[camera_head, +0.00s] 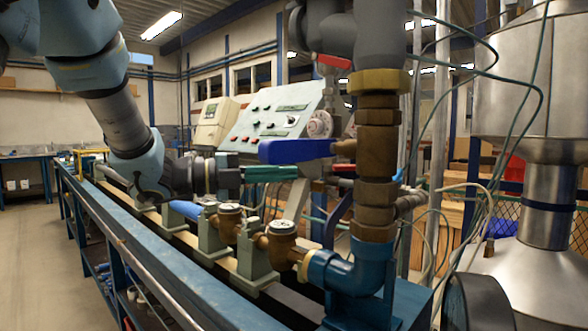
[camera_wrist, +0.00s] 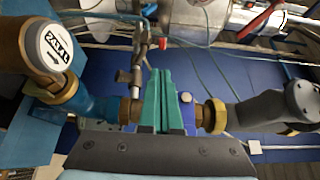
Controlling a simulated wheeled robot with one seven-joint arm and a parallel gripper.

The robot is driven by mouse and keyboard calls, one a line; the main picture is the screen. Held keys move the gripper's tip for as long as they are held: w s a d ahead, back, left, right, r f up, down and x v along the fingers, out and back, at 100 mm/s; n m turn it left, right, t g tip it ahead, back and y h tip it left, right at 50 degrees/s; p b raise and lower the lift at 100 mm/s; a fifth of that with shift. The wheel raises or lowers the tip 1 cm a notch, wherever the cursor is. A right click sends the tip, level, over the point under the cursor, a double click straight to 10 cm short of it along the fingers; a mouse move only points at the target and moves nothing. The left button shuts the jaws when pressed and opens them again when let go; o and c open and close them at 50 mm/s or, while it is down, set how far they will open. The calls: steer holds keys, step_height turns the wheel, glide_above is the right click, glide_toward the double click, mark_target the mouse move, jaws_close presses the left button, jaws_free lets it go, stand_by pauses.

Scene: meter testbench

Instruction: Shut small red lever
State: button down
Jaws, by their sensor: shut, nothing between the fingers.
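A small red lever or handle (camera_head: 335,61) shows in the head view, high beside the thick grey pipe, above the control panel. In the wrist view a long red piece (camera_wrist: 259,22) lies at the upper right, and a small red tip (camera_wrist: 163,43) shows just beyond my fingers; I cannot tell which of these is the same lever. My gripper (camera_head: 285,173) has green fingers pressed together, pointing right, below a large blue lever. In the wrist view my gripper (camera_wrist: 160,75) is shut and empty, in front of the pipework.
The large blue lever (camera_head: 296,150) sticks out left from the brass pipe column (camera_head: 378,150). Brass water meters (camera_head: 282,240) stand on the bench line below my gripper. A control panel (camera_head: 275,122) stands behind, and a metal tank (camera_head: 530,75) is at the right.

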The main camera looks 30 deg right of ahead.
mark_target(333, 168)
steer(key=p+x, duration=0.1)
steer(key=x, duration=0.2)
steer(key=w+p+x, duration=0.1)
steer(key=x, duration=0.2)
steer(key=p+x, duration=0.1)
steer(key=x, duration=0.3)
steer(key=shift+w+d+r+p, duration=0.1)
steer(key=shift+w+d+p, duration=0.25)
steer(key=shift+w+d, duration=0.35)
steer(key=shift+d, duration=0.35)
steer(key=w+b, duration=0.1)
steer(key=b, duration=0.1)
steer(key=d+m+g+b, duration=0.1)
steer(key=b, duration=0.1)
steer(key=shift+w+d+y, duration=0.15)
steer(key=shift+w+y, duration=0.15)
steer(key=shift+w, duration=0.1)
